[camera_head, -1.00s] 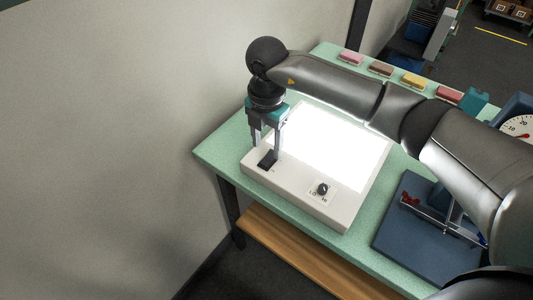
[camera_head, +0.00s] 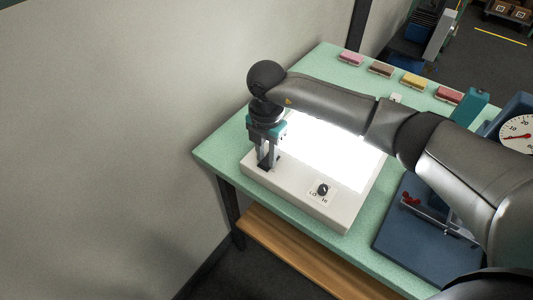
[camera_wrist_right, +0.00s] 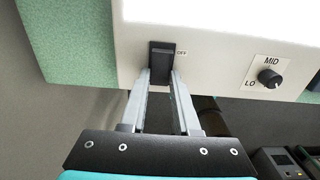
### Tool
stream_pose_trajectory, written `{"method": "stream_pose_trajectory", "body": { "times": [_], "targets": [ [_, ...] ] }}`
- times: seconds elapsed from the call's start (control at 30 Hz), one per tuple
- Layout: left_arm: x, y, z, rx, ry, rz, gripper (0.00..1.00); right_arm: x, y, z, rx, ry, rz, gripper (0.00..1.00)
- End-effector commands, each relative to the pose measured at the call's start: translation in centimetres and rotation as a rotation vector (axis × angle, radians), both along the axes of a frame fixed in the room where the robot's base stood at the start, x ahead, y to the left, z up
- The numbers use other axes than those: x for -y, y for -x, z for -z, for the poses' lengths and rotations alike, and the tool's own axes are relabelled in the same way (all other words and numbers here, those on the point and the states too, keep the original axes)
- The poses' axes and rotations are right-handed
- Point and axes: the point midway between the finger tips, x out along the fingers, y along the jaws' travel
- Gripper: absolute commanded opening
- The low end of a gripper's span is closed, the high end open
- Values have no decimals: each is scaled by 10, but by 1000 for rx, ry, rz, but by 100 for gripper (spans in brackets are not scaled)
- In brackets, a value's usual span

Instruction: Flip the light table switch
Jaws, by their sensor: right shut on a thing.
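The light table (camera_head: 300,196) is a white box with a brightly lit top panel (camera_head: 335,150). Its black rocker switch (camera_wrist_right: 161,60) sits on the near border beside a small "OFF" label in the right wrist view. My right gripper (camera_head: 267,164) points down at the left end of that border, and its fingers partly hide the switch in the head view. In the right wrist view the right gripper (camera_wrist_right: 160,80) has one finger on each side of the switch and is shut on it. My left gripper is not in view.
A LO/MID/HI knob (camera_head: 323,189) is on the same border, to the right. The box stands on a green table (camera_head: 215,150). A blue base with a metal bar (camera_head: 405,235) is at right. Several coloured blocks (camera_head: 381,68) line the back edge, and a dial (camera_head: 518,132) stands far right.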

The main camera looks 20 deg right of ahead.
Motion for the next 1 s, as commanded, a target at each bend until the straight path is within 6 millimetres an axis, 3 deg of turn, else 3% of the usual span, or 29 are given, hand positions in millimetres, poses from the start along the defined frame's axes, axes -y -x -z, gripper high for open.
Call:
{"method": "stream_pose_trajectory", "body": {
  "times": [0.2,0.57,1.0],
  "targets": [
    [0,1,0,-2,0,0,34,0,0,0,0,0,0,0],
    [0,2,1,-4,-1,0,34,1,-1,0,-13,-15,3,0],
    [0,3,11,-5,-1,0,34,9,-6,0,-200,-253,3,0]
  ]
}}
